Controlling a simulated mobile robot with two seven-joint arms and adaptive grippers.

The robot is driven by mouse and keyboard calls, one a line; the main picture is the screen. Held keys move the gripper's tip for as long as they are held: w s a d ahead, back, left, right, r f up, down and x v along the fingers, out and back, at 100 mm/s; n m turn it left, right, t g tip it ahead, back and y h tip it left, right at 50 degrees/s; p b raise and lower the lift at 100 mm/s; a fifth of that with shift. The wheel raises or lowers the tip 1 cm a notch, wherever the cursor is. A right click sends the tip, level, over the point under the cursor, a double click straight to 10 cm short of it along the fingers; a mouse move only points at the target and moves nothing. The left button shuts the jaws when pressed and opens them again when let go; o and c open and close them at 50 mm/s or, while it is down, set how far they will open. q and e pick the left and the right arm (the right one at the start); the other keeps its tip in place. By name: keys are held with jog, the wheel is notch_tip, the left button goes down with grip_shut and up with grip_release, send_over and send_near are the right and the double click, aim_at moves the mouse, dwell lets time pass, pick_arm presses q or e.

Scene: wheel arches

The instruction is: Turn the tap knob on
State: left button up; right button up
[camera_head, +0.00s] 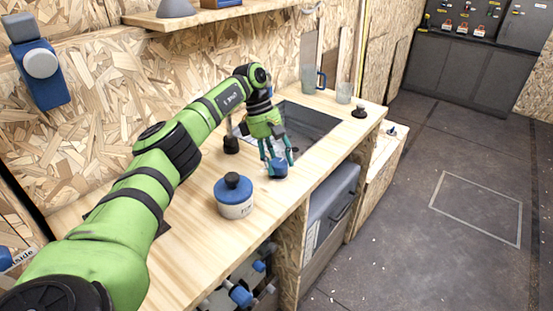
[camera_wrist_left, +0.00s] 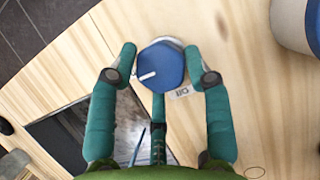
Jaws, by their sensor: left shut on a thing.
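The tap knob is a blue knob with a white pointer mark, on the wooden counter in front of the sink. It shows in the head view (camera_head: 279,168) and in the left wrist view (camera_wrist_left: 161,67). A small label (camera_wrist_left: 181,92) with lettering lies beside it. My left gripper (camera_head: 276,163) reaches down over the knob. In the left wrist view its teal fingers (camera_wrist_left: 163,68) stand on both sides of the knob, shut on it. The white pointer lies toward the lower left of the knob in that view. My right gripper is not in view.
A white jar with a blue lid (camera_head: 233,196) stands on the counter (camera_head: 190,245) near the knob. The sink (camera_head: 310,122) lies behind the gripper. A blue-handled mug (camera_head: 312,78) and a glass (camera_head: 344,92) stand at the far end. The floor at right is open.

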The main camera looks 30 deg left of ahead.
pick_arm(q)
jog(key=shift+s+d+f, duration=0.1)
jog(key=shift+d, duration=0.15)
jog(key=o, duration=1.1)
jog(key=shift+c, duration=0.2)
jog(key=shift+d, duration=0.1)
jog(key=shift+r, duration=0.2)
jog(key=shift+a+r, duration=0.25)
jog(key=shift+a, duration=0.1)
jog(key=v, duration=0.6)
jog(key=shift+r, duration=0.45)
